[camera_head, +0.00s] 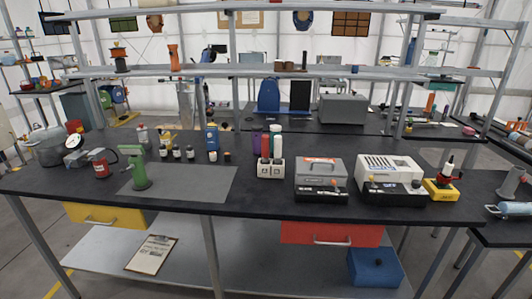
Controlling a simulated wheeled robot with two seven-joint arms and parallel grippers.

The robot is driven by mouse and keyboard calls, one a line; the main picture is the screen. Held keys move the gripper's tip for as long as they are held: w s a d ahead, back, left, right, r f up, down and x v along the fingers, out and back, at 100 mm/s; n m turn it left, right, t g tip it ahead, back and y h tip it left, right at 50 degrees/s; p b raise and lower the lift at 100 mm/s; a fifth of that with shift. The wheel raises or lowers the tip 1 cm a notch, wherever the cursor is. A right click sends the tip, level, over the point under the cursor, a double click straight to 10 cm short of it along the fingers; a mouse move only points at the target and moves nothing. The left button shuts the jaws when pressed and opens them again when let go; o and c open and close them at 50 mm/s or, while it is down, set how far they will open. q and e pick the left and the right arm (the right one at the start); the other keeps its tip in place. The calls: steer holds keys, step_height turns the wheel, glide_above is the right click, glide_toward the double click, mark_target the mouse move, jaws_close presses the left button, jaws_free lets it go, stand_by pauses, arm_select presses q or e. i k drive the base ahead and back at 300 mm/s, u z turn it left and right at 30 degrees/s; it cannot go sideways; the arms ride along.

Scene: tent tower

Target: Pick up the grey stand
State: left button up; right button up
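A small grey stand-like object (512,184), with a wider base and a tilted upper part, stands at the far right on the dark side table. It is near the right edge of the picture and small, so its details are hard to tell. A light blue cylinder-like object (510,209) lies just in front of it. Neither of my grippers shows in the head view.
A long dark workbench (260,196) fills the middle. On it are a green stand-like tool (138,168), a white holder with coloured tubes (270,168), a grey case (320,172), a white-topped device (388,172) and a yellow-based red tool (441,187). Metal shelves rise behind.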

mark_target(510, 184)
steer(key=z, duration=1.5)
